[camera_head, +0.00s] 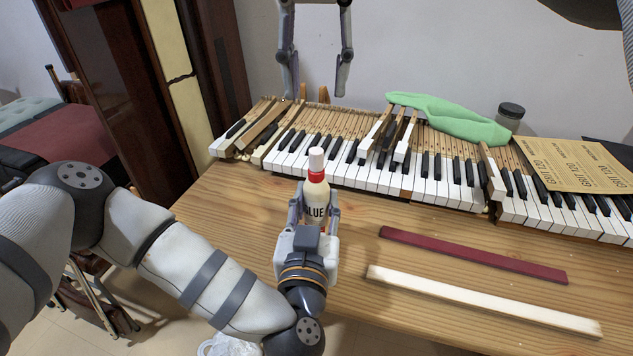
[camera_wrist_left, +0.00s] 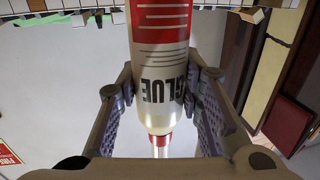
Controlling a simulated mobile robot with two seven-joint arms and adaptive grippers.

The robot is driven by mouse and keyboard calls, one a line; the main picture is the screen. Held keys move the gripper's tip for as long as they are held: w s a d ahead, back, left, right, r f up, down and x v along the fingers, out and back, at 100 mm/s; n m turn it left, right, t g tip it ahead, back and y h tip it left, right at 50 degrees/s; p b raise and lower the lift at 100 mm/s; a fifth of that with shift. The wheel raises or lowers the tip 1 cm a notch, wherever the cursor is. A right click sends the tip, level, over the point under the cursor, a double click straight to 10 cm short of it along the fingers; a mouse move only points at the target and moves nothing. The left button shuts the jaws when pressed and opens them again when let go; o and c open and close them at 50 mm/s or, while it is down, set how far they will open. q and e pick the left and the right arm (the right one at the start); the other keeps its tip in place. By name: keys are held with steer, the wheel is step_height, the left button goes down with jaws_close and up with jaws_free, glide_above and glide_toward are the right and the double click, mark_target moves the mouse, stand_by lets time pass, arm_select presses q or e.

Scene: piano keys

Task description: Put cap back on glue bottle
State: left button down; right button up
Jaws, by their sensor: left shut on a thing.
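The glue bottle (camera_head: 316,202) is white with a red collar and dark "GLUE" lettering. It is upright above the wooden table, in front of the piano keys. My left gripper (camera_head: 315,213) is shut around its body; the left wrist view shows the bottle (camera_wrist_left: 160,85) between both fingers. A pale cylindrical piece (camera_head: 316,159), looking like the cap, tops the red collar; I cannot tell whether it is fully seated. My right gripper (camera_head: 318,88) hangs above and behind the bottle, against the wall, with its fingers wide apart and nothing between them.
Piano keys (camera_head: 435,180) run along the back of the wooden table (camera_head: 350,260), some raised. A green cloth (camera_head: 450,118), a dark-lidded jar (camera_head: 510,115) and sandpaper sheets (camera_head: 575,165) lie behind or on them. A dark red strip (camera_head: 470,253) and a cream strip (camera_head: 480,300) lie at right.

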steer(key=shift+r, duration=0.3)
arm_select(q)
steer(key=c, duration=1)
jaws_free()
steer(key=shift+c, duration=0.2)
steer(key=s+a, duration=0.1)
steer(key=s, duration=1.1)
steer(key=shift+a, duration=0.2)
